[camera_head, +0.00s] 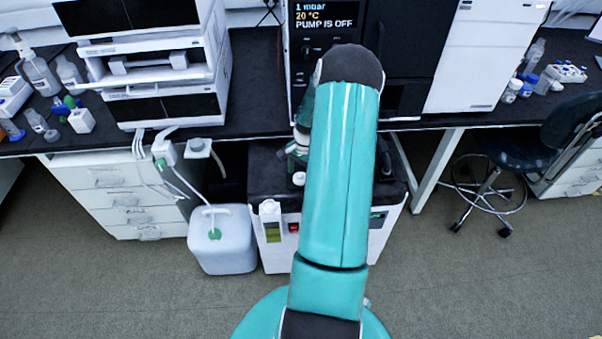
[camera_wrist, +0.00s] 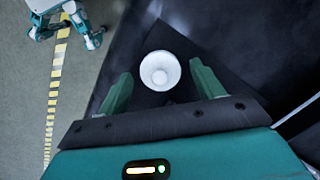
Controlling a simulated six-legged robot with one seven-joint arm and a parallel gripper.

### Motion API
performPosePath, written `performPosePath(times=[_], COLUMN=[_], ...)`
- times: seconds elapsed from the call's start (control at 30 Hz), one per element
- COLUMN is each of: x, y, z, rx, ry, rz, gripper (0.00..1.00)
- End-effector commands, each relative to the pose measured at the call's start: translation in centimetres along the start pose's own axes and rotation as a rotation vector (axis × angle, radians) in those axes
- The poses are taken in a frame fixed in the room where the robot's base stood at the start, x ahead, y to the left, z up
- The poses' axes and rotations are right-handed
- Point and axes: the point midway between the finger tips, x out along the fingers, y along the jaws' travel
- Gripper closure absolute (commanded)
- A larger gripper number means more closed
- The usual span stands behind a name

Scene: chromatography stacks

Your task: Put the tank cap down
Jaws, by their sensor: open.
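A small round white cap (camera_wrist: 159,70) lies on a dark surface in the wrist view. My gripper (camera_wrist: 163,84) is open, with one green finger on each side of the cap and visible gaps between. In the head view a small white cap (camera_head: 299,179) shows on the black top of the low unit, just below my gripper (camera_head: 296,154), which is partly hidden by my own arm. The white tank (camera_head: 222,250) stands on the floor left of that unit, with tubes running to its top.
The low black-topped unit (camera_head: 265,172) stands under the bench (camera_head: 255,85). Instrument stacks (camera_head: 160,70) fill the bench's left side. A drawer cabinet (camera_head: 110,190) is left of the tank, and a wheeled stool (camera_head: 487,185) is at right. The front floor is clear.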

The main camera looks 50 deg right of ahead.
Motion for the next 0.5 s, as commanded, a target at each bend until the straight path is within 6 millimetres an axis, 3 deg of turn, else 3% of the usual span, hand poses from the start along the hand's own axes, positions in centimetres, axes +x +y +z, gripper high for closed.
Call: performPosePath(times=[0.17, 0.5], x=[-2.6, -9.8], y=[0.0, -0.1], z=[-0.1, -0.1], rx=[0.001, 0.000], ry=[0.004, 0.004], rz=[-0.002, -0.001], gripper=[0.33, 0.33])
